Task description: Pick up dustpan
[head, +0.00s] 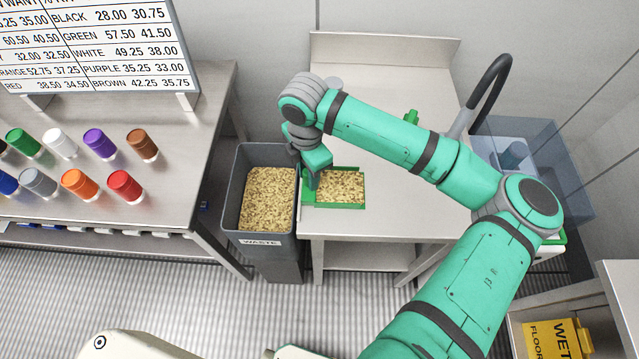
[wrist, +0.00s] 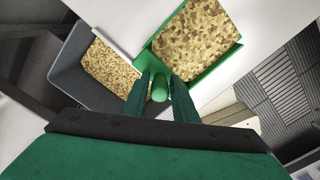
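The green dustpan (head: 334,206) lies at the left edge of the steel table, full of tan granules. In the wrist view its pan (wrist: 217,74) is at the upper right, with the short round handle (wrist: 160,88) pointing toward me. My gripper (head: 312,180) is low at the dustpan's left end and hides the handle in the head view. In the wrist view my gripper's two fingers (wrist: 161,90) stand on either side of the handle, very near it. I cannot tell whether they press on it.
A grey waste bin (head: 228,205) with similar granules stands directly left of the steel table (head: 390,200). A table with several coloured jars (head: 125,185) is farther left. A dark hose (head: 490,90) and a clear tub (head: 550,150) are at right. The table's front is clear.

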